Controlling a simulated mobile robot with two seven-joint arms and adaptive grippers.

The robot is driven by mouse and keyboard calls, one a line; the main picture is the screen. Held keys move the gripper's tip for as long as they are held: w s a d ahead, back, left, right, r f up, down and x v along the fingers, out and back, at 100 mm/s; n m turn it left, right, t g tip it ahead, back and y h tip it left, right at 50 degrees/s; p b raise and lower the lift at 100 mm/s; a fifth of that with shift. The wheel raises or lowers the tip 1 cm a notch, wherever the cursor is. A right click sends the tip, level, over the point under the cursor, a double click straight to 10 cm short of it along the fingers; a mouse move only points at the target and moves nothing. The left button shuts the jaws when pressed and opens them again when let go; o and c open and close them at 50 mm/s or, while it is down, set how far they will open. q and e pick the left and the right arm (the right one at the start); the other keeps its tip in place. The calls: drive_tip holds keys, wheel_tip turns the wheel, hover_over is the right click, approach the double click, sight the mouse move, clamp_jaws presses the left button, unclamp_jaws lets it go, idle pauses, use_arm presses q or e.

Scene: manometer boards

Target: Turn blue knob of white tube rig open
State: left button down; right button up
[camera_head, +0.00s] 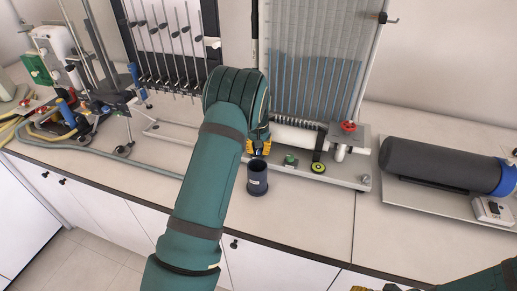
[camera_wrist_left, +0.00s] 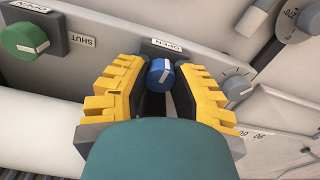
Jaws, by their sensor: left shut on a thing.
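The white tube rig (camera_head: 365,183) stands on the counter right of centre, with a tall grey panel of blue-filled tubes. My left gripper (camera_head: 258,148) reaches to its front edge, and my arm hides the knob in the head view. In the left wrist view, the blue knob (camera_wrist_left: 160,71) sits between the yellow fingers of my left gripper (camera_wrist_left: 160,88), which is shut on it. The knob has a white pointer mark, and a plate reading OPEN (camera_wrist_left: 163,46) is beside it. Only yellow bits of my right gripper (camera_head: 372,288) show at the bottom edge.
A green knob (camera_wrist_left: 24,41) with OPEN and SHUT labels and a grey dial (camera_wrist_left: 238,86) flank the blue knob. A dark cup (camera_head: 257,180) stands just in front of the rig. A dark cylinder (camera_head: 440,165) lies at right. Bare counter shows between.

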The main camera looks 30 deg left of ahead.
use_arm(q)
drive_tip(key=shift+w+n, duration=0.1)
drive_tip(key=shift+n, duration=0.4)
drive_tip(key=shift+a+r, duration=0.1)
drive_tip(key=c, duration=0.7)
unclamp_jaws()
drive_tip(key=shift+c, duration=0.2)
wheel_tip(320, 180, up, 12)
